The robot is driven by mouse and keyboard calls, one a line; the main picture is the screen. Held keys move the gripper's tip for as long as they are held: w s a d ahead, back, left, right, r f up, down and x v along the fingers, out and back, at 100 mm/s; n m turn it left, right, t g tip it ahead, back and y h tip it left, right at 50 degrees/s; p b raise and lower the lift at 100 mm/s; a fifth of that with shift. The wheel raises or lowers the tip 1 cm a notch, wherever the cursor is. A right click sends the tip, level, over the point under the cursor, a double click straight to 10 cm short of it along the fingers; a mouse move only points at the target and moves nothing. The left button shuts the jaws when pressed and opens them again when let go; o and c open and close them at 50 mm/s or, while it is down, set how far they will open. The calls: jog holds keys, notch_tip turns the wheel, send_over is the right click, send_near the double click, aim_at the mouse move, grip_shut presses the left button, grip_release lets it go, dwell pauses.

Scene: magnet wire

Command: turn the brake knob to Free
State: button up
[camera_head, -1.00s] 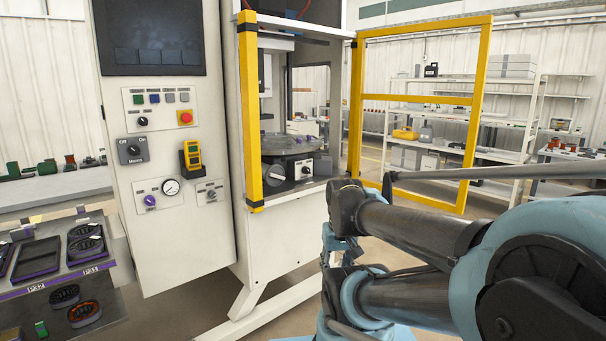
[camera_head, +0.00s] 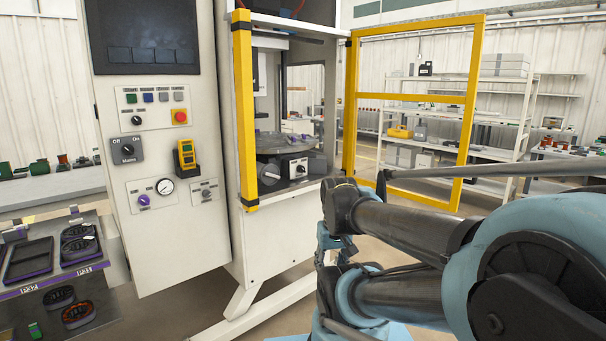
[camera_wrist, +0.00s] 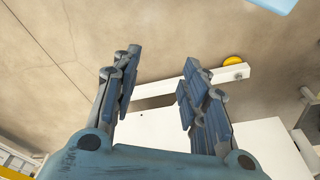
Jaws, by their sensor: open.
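The machine cabinet (camera_head: 165,245) stands left of my arm. Inside its open bay, under a round grey table (camera_head: 275,143), is a white box with a dark knob (camera_head: 294,168). A larger grey knob (camera_head: 270,175) sits to its left. The panel carries a purple knob (camera_head: 144,200) and a small dark knob (camera_head: 206,194). The labels are too small to read, so I cannot tell which knob is the brake. My gripper (camera_wrist: 158,88) is open and empty in the wrist view, above the floor; in the head view it is low, right of the cabinet, partly behind my arm.
A yellow-framed door (camera_head: 465,125) stands open to the right of the bay. A yellow post (camera_head: 245,110) borders the bay's left side. A cart with dark trays (camera_head: 30,258) is at the left. In the wrist view, a white beam (camera_wrist: 165,92) with a yellow disc runs below my fingers.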

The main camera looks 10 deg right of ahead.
aim_at(304, 171)
jog(key=shift+o, duration=0.5)
jog(key=shift+s+r, duration=0.2)
jog(key=shift+s, duration=0.1)
jog(key=w+a+r+t+y, duration=0.1)
jog(key=w+a+r+y, duration=0.15)
jog(key=w, duration=0.65)
jog(key=w+a+r+t+y, duration=0.1)
jog(key=w+r+t+y, duration=0.2)
jog(key=w, duration=0.6)
jog(key=w+a+r+y, duration=0.2)
jog(key=w+r, duration=0.2)
jog(key=w, duration=0.5)
jog(key=w+d+t+y, duration=0.3)
jog(key=w+d+t, duration=0.5)
jog(key=w+d, duration=1.15)
jog(key=shift+m, duration=0.3)
jog(key=x, duration=1.9)
jog(key=shift+w+a+r, duration=0.15)
jog(key=shift+a, duration=0.3)
